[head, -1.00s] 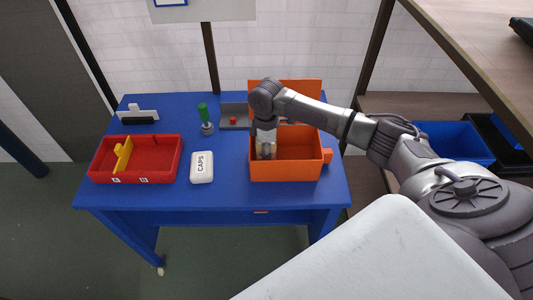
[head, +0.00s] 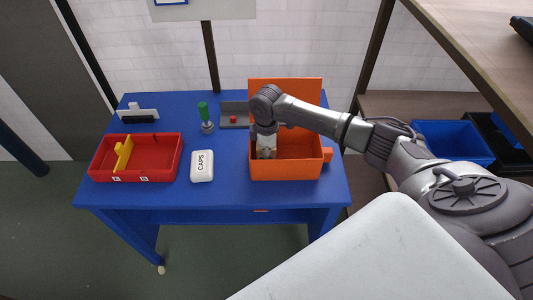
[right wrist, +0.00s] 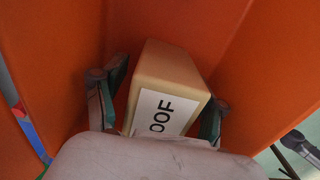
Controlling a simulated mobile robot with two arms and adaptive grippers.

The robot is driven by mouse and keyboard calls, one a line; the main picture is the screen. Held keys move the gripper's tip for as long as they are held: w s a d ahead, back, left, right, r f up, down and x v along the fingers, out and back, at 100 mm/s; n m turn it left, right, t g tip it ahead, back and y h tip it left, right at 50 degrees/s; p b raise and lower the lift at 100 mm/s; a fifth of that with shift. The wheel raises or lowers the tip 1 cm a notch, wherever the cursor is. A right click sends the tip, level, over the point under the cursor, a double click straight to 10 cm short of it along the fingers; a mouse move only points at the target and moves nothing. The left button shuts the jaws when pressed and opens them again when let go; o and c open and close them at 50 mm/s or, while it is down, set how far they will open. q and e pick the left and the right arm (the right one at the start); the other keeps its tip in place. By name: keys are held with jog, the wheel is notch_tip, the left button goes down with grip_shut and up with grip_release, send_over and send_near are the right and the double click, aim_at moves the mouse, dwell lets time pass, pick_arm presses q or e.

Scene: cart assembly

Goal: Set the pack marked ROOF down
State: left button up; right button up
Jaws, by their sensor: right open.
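The cream pack (right wrist: 172,75) is inside the orange box (head: 286,170), near its left side. In the right wrist view its white label shows "OOF"; the rest of the label is hidden behind my own wrist part. My right gripper (head: 265,151) reaches down into the box. In the right wrist view its two fingers stand on either side of the pack, open. I cannot tell whether the pack rests fully on the box floor. My left gripper is not in view.
The box's orange lid (head: 300,92) stands raised behind it. On the blue table (head: 225,187) are a white CAPS pack (head: 202,172), a red divided tray (head: 152,176), a green-handled tool (head: 203,111) and a grey tray with a red button (head: 232,109). The table's front strip is clear.

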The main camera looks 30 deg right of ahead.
notch_tip(320, 180, up, 12)
jog(key=shift+r+b, duration=0.15)
jog(key=shift+b, duration=0.3)
dwell(0.4)
